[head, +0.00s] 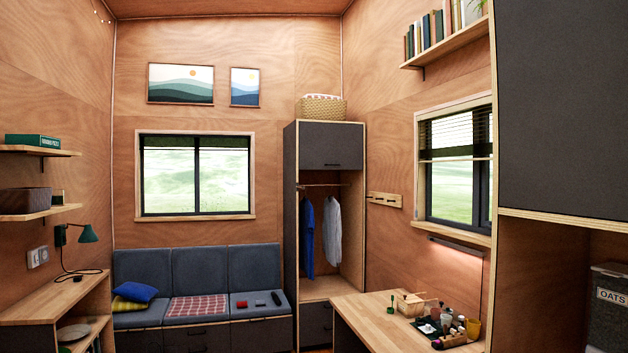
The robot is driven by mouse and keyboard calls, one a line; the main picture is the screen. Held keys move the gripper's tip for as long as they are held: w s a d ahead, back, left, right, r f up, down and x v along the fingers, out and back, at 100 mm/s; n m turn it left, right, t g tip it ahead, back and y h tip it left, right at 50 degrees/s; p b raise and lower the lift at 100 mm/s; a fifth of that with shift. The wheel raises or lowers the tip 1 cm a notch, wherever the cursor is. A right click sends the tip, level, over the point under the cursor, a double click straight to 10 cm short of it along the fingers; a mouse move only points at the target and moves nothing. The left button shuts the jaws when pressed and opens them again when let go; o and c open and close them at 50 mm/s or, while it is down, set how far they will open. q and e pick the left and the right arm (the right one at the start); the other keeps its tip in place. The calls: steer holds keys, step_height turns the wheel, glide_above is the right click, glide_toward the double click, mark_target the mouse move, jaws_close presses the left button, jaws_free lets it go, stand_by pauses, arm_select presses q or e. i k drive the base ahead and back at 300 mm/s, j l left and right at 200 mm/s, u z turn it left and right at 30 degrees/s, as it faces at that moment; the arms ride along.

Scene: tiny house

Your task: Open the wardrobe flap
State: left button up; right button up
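The wardrobe (289,215) stands against the back wall, to the right of the sofa. Its flap (331,145) is a dark grey panel at the top, closed flat against the front. A small dark handle (333,165) sits near the flap's lower edge. Below the flap is an open space with a rail (322,185), a blue garment (308,238) and a pale garment (333,231) hanging. Neither of my grippers shows in the head view.
A wooden table (370,309) with several small items stands in front right of the wardrobe. A grey sofa (200,268) is at the left. A woven basket (322,108) sits on top of the wardrobe. A tall dark cabinet (562,110) is near at the right.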

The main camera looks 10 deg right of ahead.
mark_target(322, 145)
steer(key=i+u, duration=0.2)
steer(key=i, duration=1.1)
steer(key=i+j, duration=0.1)
steer(key=i, duration=1.6)
steer(key=i+z, duration=0.2)
steer(key=i, duration=0.65)
steer(key=i+z, duration=0.2)
steer(key=i, duration=0.7)
steer(key=i+z, duration=0.3)
steer(key=i, duration=0.15)
steer(key=i+z, duration=0.3)
steer(key=i, duration=0.15)
steer(key=i+j+z, duration=0.6)
steer(key=i, duration=0.2)
